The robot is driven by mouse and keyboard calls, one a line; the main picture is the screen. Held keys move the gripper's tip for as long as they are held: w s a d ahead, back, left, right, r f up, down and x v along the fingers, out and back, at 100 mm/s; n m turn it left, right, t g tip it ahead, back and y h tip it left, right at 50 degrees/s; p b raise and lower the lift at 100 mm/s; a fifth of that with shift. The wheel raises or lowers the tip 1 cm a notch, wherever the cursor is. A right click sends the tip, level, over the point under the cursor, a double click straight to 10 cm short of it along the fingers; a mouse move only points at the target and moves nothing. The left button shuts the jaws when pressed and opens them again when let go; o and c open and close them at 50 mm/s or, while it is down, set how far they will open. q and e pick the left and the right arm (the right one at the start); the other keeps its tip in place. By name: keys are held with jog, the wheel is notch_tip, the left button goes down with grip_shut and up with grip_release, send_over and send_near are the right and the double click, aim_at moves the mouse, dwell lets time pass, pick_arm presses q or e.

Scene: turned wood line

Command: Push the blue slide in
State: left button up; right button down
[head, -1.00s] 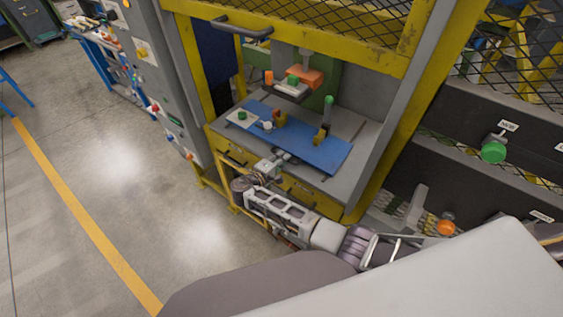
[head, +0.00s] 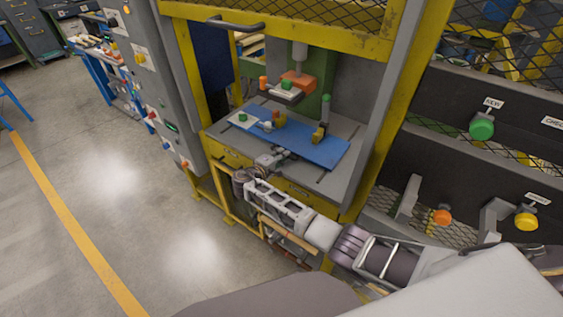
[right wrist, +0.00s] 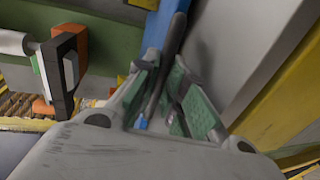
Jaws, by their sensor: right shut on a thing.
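The blue slide (head: 300,145) lies flat on the grey table of the yellow press frame, under the orange press head (head: 298,80). It carries a yellow clamp with a green-knobbed lever (head: 326,108), a second yellow part (head: 279,119) and a white plate with a green block (head: 242,117). My right gripper (head: 278,155) is at the slide's front edge. In the right wrist view its green-padded fingers (right wrist: 168,100) close around a dark bar (right wrist: 166,55), seemingly the slide's handle. Only a little blue shows between the fingers. My left gripper is out of view.
Yellow posts and mesh flank the press opening. A grey panel with buttons (head: 158,100) stands at its left. Dark racks with a green knob (head: 482,128) and an orange knob (head: 441,217) stand at the right. Open floor lies to the left.

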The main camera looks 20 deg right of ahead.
jog(key=shift+d, duration=0.1)
jog(key=c, duration=1.9)
grip_release()
jog(key=shift+r, duration=0.1)
jog(key=shift+o, duration=0.7)
jog(key=shift+w+d, duration=0.15)
jog(key=v, duration=1.2)
jog(key=shift+f, duration=0.3)
